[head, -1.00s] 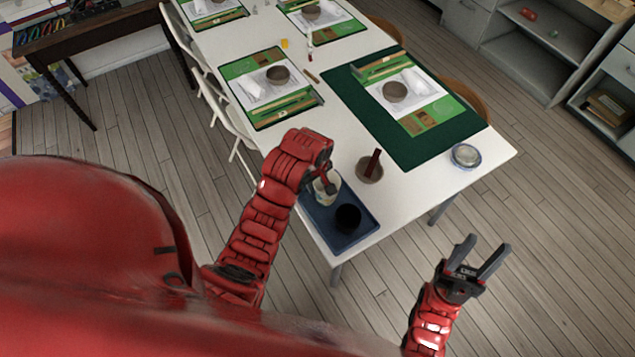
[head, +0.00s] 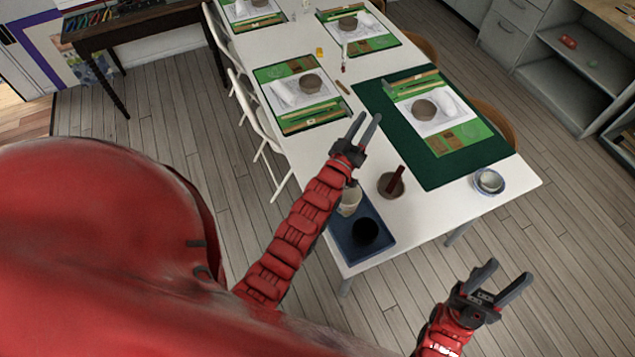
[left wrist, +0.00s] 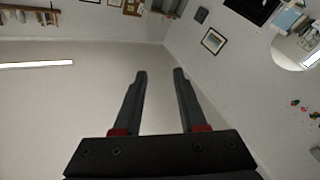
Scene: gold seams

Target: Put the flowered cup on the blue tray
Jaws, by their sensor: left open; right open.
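The blue tray (head: 345,245) lies on the near corner of the white table. A pale cup (head: 350,203), probably the flowered cup, stands at the tray's far end, partly hidden by my left arm; its pattern is too small to make out. A black cup (head: 366,231) stands upright on the tray's near part. My left gripper (head: 367,118) is open and empty, raised and pointing away beyond the tray. It also shows open in the left wrist view (left wrist: 159,75), with nothing between its fingers. My right gripper (head: 511,270) is open and empty, off the table's near right side.
A brown bowl (head: 391,186) with a dark red stick stands right of the tray. A blue-rimmed bowl (head: 489,182) stands at the table's right corner. A dark green mat (head: 470,170) and several place settings cover the table further back. A white chair (head: 268,140) stands along the left side.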

